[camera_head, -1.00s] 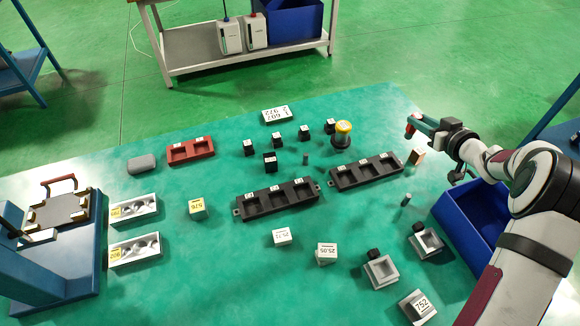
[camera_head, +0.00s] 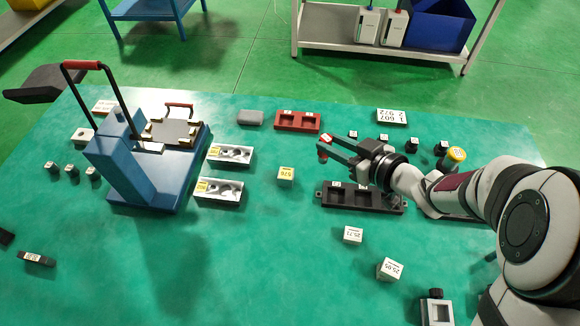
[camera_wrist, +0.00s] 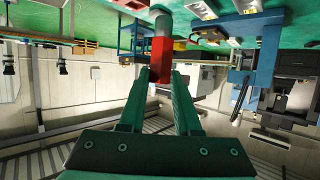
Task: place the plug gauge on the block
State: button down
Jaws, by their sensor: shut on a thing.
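My gripper (camera_head: 323,146) is shut on the plug gauge (camera_head: 323,155), a small cylinder with a red part, held above the table. In the wrist view my fingers (camera_wrist: 160,76) clasp the red part (camera_wrist: 160,60), and a grey cylindrical end points away from them. Which block is meant is unclear. A yellow block (camera_head: 286,175) marked 576 stands left of and below my gripper in the picture. Two silver blocks with round recesses and yellow labels, an upper one (camera_head: 243,150) and a lower one (camera_head: 233,202), lie farther left. White labelled blocks (camera_head: 353,235) (camera_head: 397,262) stand nearer.
A blue fixture (camera_head: 125,175) with a tall red-topped handle stands at left. A black tray (camera_head: 345,204) lies partly below my arm. A red tray (camera_head: 278,121) and grey lump (camera_head: 250,113) lie behind. The table's front middle is clear.

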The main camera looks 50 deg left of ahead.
jog(key=s+a+f, duration=0.1)
jog(key=a+f, duration=0.1)
jog(key=f, duration=0.1)
jog(key=s+a+f, duration=0.2)
jog(key=a+f, duration=0.1)
jog(key=s+a+f, duration=0.1)
jog(key=a+f, duration=0.2)
jog(key=shift+s+f, duration=0.35)
jog(key=shift+f, duration=0.1)
jog(key=c, duration=0.6)
grip_release()
